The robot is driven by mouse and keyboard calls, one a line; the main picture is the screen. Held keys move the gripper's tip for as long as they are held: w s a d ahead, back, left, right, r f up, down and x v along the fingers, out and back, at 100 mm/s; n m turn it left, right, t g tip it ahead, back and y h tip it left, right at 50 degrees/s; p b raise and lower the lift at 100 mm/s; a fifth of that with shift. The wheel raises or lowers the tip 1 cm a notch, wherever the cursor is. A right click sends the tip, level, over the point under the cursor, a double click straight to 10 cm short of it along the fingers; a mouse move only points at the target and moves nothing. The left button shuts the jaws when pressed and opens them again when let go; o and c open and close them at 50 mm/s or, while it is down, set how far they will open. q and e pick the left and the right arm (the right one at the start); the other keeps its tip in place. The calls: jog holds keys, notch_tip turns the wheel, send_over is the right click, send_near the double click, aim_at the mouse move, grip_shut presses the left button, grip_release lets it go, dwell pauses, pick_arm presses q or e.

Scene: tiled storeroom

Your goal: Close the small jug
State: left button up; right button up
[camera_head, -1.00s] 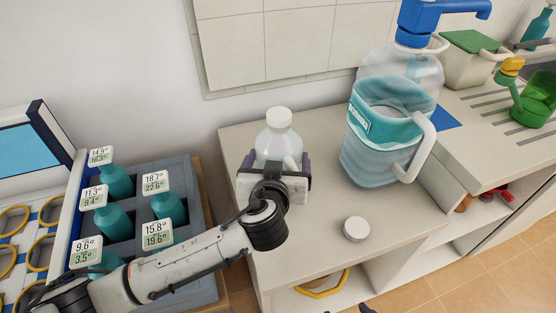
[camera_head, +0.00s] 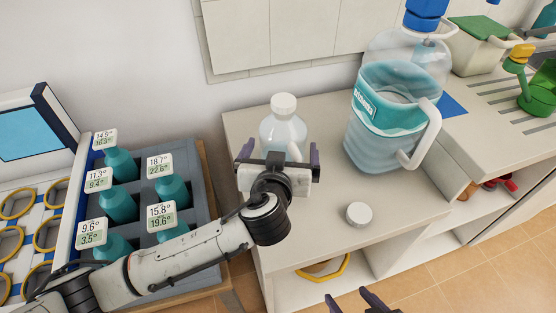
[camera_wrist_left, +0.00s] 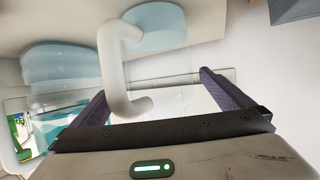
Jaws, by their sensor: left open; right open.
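The small jug (camera_head: 283,130) is a clear bottle with a white top, upright on the counter near the wall. My left gripper (camera_head: 279,155) is open in front of it, and its palm hides the lower part of the jug. In the left wrist view the jug's white handle (camera_wrist_left: 112,65) shows between the two spread fingers (camera_wrist_left: 165,98), not gripped. A loose round white cap (camera_head: 359,215) lies on the counter to the right, near the front edge. My right gripper (camera_head: 350,300) is open and empty at the bottom edge, with only its fingertips showing.
A large water jug (camera_head: 385,130) with a blue top and white handle stands right of the small jug. A grey crate (camera_head: 203,194) of teal bottles with displays is on the left. A green watering can (camera_head: 540,92) is far right. The counter around the cap is clear.

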pick_arm(q)
jog(key=d+v, duration=0.1)
jog(key=v, duration=0.8)
jog(key=shift+s+a+r, duration=0.25)
jog(key=shift+s+a, duration=0.15)
jog(key=shift+a, duration=0.1)
